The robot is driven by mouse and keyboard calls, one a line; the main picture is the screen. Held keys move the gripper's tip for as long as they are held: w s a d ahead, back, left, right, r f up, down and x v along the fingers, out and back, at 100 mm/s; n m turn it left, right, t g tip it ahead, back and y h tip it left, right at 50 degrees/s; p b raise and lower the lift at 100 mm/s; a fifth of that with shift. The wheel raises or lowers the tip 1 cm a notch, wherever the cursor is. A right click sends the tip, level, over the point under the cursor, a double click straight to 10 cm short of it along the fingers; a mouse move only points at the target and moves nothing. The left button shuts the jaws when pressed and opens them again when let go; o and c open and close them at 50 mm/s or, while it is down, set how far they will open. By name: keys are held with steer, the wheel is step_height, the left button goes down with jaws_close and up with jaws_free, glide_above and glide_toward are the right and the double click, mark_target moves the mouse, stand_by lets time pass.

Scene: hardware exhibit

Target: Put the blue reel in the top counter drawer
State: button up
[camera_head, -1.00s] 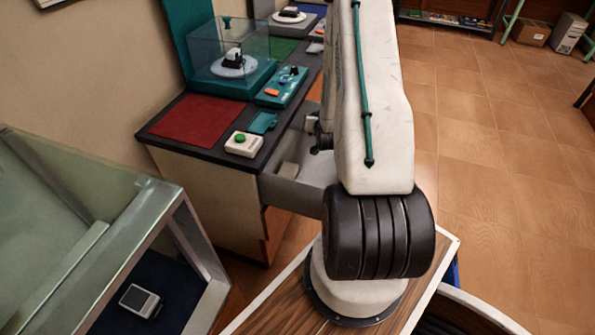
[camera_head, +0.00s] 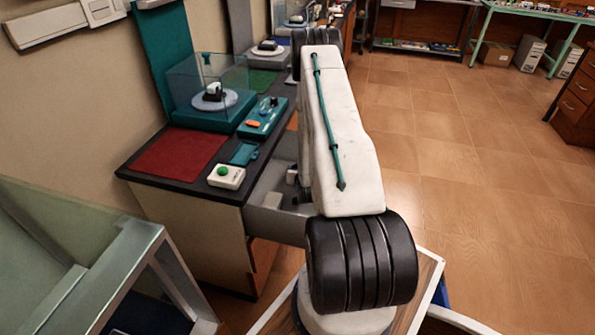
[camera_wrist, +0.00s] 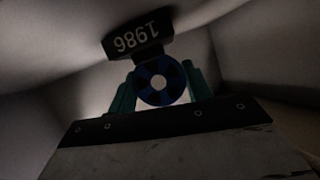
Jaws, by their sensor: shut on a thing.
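The blue reel (camera_wrist: 160,84), round with a pale hub, is between the two green fingers of my gripper (camera_wrist: 160,74) in the wrist view. The fingers are shut on it. Pale walls surround it there, apparently the inside of the open drawer. A black block marked "1986" (camera_wrist: 138,34) lies just beyond the reel; I cannot tell if they touch. In the head view the grey drawer (camera_head: 276,224) is pulled out from the counter (camera_head: 190,222). My arm hides part of the drawer, and the reel and fingertips are not visible there.
On the counter top are a red mat (camera_head: 178,153), a white box with a green button (camera_head: 226,176), a teal control panel (camera_head: 263,117) and a clear display case (camera_head: 208,88). A glass case (camera_head: 75,240) stands at the near left. The tiled floor at right is clear.

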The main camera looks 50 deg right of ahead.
steer(key=shift+f, duration=0.1)
steer(key=o, duration=1)
steer(key=shift+s+a+r, duration=0.15)
steer(key=shift+r, duration=0.05)
steer(key=v, duration=0.7)
